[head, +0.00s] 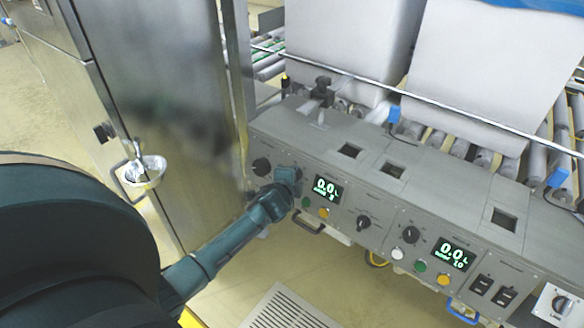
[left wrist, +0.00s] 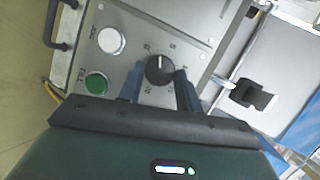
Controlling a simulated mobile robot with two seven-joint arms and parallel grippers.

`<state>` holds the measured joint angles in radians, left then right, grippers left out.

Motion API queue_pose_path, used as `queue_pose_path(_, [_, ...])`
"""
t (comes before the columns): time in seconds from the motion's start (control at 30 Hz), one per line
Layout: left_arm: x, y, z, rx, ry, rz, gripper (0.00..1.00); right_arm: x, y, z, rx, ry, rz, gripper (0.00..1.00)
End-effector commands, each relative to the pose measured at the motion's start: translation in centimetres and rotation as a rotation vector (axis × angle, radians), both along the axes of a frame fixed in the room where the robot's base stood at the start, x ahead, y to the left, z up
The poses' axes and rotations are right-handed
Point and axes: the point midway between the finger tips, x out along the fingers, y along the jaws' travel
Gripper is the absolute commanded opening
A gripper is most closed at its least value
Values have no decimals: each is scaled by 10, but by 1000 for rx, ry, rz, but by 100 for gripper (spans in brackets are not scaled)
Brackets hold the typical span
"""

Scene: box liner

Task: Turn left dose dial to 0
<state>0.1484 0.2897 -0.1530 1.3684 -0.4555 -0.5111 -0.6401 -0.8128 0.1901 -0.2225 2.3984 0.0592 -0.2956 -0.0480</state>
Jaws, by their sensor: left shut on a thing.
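The left dose dial (left wrist: 160,69) is a round black knob with a white pointer line on a grey panel, with printed numbers around it. In the left wrist view its line points roughly up in the picture. My left gripper (left wrist: 158,85) has one blue finger on each side of it and is shut on it. In the head view the same gripper (head: 287,180) is at the panel and hides the dial. The left display (head: 327,189) beside it shows 0.0 in green; its smaller line is hard to read. My right gripper is not in view.
The right display (head: 453,254) also shows 0.0, near another black dial (head: 411,234). A further black knob (head: 261,166) is left of my gripper. In the wrist view, a white button (left wrist: 111,41) and green button (left wrist: 96,83) are close by. A metal cabinet (head: 165,100) stands left.

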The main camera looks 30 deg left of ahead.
Motion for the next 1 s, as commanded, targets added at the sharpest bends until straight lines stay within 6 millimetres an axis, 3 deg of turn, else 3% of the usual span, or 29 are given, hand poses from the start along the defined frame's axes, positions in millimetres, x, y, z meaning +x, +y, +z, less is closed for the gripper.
queue_pose_path(0.03, [0,1,7,-41,7,18,12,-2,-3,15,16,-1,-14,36])
queue_pose_path(0.17, [0,2,8,-154,15,57,12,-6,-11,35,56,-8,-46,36])
queue_pose_path(0.6, [1,4,6,-440,37,159,12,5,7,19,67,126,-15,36])
queue_pose_path(1.0, [1,5,4,-524,42,187,12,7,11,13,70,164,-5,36])
